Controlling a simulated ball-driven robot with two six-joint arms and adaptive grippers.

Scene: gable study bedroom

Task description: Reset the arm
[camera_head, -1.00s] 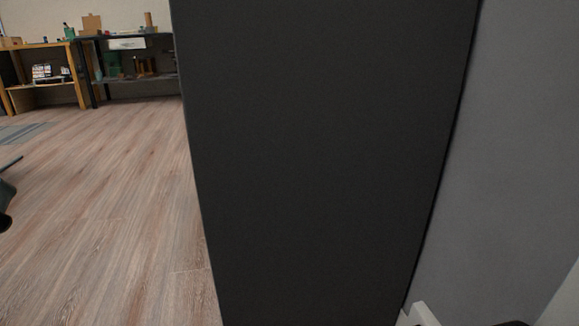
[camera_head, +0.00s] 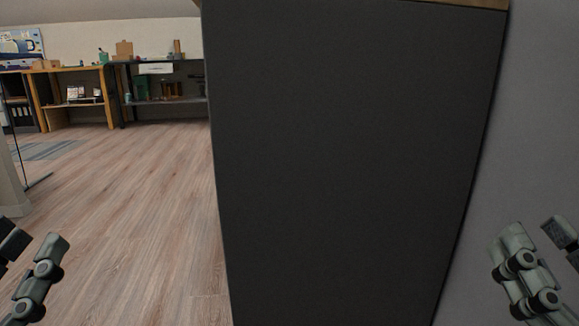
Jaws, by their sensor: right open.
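My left gripper (camera_head: 34,240) shows at the lower left edge, with its two fingers apart and nothing between them. The wooden floor lies behind it. My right gripper (camera_head: 536,232) shows at the lower right edge, open and empty, in front of the grey wall. Both grippers are partly cut off by the picture's edges, and the arms behind them are out of view.
A tall dark grey panel (camera_head: 350,170) fills the middle, close ahead, with a wooden top edge. A grey wall (camera_head: 540,130) stands at the right. Shelf desks (camera_head: 165,103) with small items stand far left. The wooden floor (camera_head: 140,200) at left is clear.

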